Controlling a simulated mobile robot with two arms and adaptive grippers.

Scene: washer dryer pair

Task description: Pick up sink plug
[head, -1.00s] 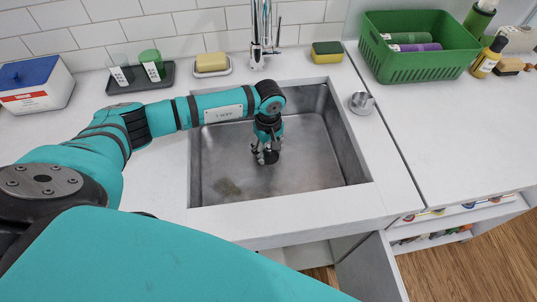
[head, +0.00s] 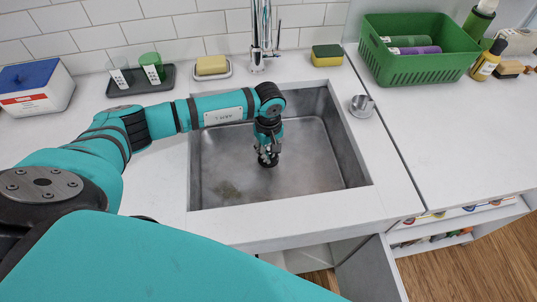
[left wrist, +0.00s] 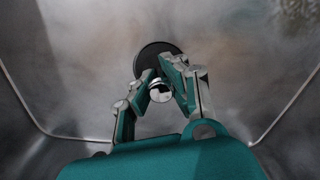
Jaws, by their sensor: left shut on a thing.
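The sink plug (left wrist: 152,52) is a dark round disc with a small shiny metal knob, seen in the left wrist view on the basin floor. My left gripper (left wrist: 160,84) has its two fingers shut on the knob, one on each side. In the head view the left gripper (head: 268,151) points straight down into the steel sink (head: 315,165), with the dark plug (head: 267,162) just under its fingertips. The gripper hides part of the plug. I cannot tell whether the plug is seated or lifted. My right gripper is not in view.
A tap (head: 261,35) rises behind the sink, with soap (head: 211,66) and a sponge (head: 327,54) beside it. A silver round fitting (head: 362,105) is on the counter right of the sink. A green basket (head: 420,65) stands farther right. The right counter front is clear.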

